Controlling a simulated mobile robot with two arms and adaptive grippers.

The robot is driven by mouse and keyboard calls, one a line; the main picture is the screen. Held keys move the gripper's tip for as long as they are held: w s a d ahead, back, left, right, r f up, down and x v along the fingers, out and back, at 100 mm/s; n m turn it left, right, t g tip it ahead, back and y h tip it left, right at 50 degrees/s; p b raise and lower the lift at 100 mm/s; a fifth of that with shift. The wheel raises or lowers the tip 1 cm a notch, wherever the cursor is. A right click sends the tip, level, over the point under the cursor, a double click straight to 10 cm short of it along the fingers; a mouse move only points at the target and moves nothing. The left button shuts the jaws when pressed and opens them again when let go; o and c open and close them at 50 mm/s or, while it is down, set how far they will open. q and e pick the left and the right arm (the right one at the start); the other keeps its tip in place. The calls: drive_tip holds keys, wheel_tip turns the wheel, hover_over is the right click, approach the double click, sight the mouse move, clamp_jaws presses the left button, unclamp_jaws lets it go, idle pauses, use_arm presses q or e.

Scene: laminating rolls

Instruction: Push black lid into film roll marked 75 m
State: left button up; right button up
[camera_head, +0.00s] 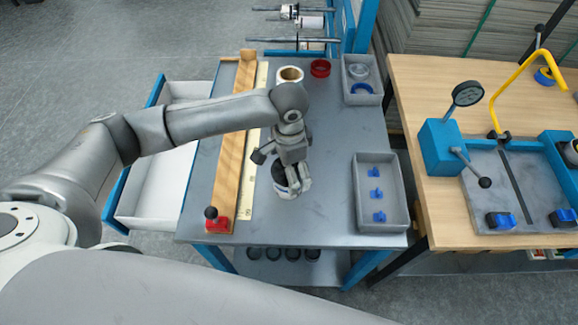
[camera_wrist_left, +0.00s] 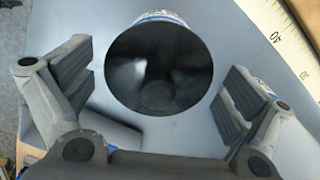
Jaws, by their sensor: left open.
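A short upright roll (camera_head: 280,188) with a white and dark side stands on the grey table, mostly hidden under my left gripper (camera_head: 292,180). In the left wrist view its round black top (camera_wrist_left: 160,68) lies between the two spread fingers of my left gripper (camera_wrist_left: 158,85), with a gap on each side. A white and blue edge shows behind the black disc. I cannot tell whether this is the black lid or a dark hollow, and no 75 m marking is readable. My right gripper is out of view.
A wooden rail with a ruler (camera_head: 247,190) runs left of the roll. A grey tray (camera_head: 362,215) with blue pieces is at the right. A tan roll (camera_head: 290,75), a red ring (camera_head: 320,68) and a bin (camera_head: 361,98) stand behind. Several dark round pieces (camera_head: 292,254) lie below the front edge.

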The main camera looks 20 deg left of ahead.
use_arm(q)
drive_tip(key=shift+r, duration=0.1)
wheel_tip(320, 180, up, 12)
idle(0.5)
